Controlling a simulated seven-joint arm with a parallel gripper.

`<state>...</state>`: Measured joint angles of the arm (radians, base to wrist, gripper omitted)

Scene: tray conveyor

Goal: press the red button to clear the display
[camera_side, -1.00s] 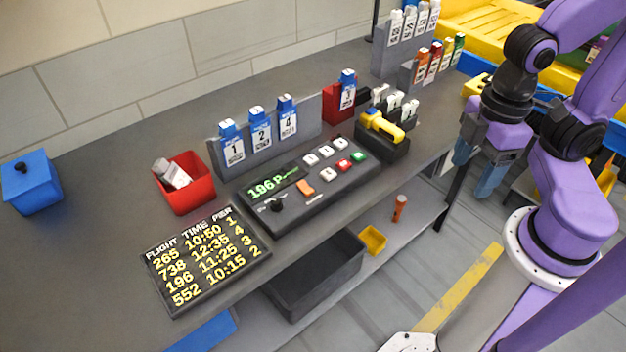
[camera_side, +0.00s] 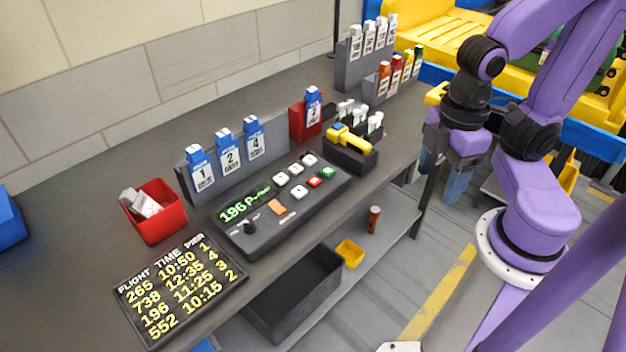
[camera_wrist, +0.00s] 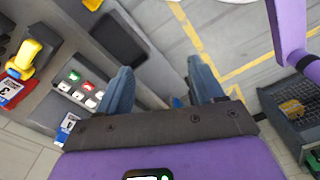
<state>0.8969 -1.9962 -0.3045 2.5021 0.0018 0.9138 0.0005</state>
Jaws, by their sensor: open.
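The red button (camera_side: 314,182) sits on the dark control panel (camera_side: 262,240), beside a green button (camera_side: 327,172) and several white ones. The display (camera_side: 245,204) on that panel is lit and shows green text starting "196 P". In the wrist view the red button (camera_wrist: 87,86) lies to the left of my gripper. My gripper (camera_side: 442,178) is open and empty, pointing down, right of the bench edge and apart from the panel. In the wrist view its two blue fingers (camera_wrist: 160,85) stand well apart with floor between them.
A flight board (camera_side: 180,289) and a red bin (camera_side: 157,226) are left of the panel. Blue tags stand in a grey rack (camera_side: 228,158) behind it. A dark block with a yellow handled tool (camera_side: 349,138) stands at the right. A yellow tray (camera_side: 349,254) is on the lower shelf.

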